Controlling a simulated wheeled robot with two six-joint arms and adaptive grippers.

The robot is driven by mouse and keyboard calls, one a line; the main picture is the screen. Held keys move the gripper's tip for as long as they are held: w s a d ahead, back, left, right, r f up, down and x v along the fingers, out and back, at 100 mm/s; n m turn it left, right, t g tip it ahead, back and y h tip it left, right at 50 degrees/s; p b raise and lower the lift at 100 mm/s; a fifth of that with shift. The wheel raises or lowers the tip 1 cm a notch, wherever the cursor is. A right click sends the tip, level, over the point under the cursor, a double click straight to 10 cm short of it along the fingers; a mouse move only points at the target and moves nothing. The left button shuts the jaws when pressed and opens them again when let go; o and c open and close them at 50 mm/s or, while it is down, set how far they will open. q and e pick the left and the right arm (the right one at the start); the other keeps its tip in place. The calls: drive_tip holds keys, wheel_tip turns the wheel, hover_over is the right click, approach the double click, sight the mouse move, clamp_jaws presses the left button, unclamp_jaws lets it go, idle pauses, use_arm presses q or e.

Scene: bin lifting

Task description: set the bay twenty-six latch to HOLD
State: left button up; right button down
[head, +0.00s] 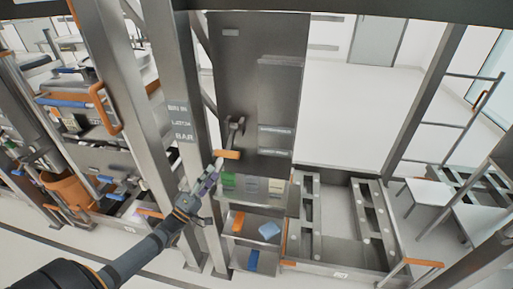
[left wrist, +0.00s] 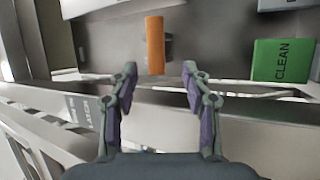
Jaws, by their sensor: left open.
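The latch is a grey metal bracket (head: 235,130) with an orange handle (head: 228,154), mounted on the dark upright panel. The orange handle also shows upright at the top centre of the left wrist view (left wrist: 155,45). My left gripper (head: 216,168) is just below and left of the handle in the head view. In the left wrist view my left gripper (left wrist: 160,75) is open and empty. Its fingertips lie to either side of the handle's lower end; I cannot tell whether they reach around it. No HOLD marking is legible. My right gripper is not in view.
A post with a lettered sign (head: 180,122) stands left of the latch. A green CLEAN block (left wrist: 283,60) sits right of the gripper. Below are shelves with a blue item (head: 269,230). A metal floor frame (head: 335,269) lies to the right, with clear floor beyond.

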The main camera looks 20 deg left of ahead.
sight(229, 150)
use_arm(q)
drive_tip(key=x, duration=0.7)
drive_tip(key=p+x, duration=0.1)
drive_tip(key=x, duration=0.3)
drive_tip(key=shift+s+d+r, duration=0.15)
drive_tip(key=shift+s+r, duration=0.05)
drive_tip(key=shift+r, duration=0.1)
clamp_jaws()
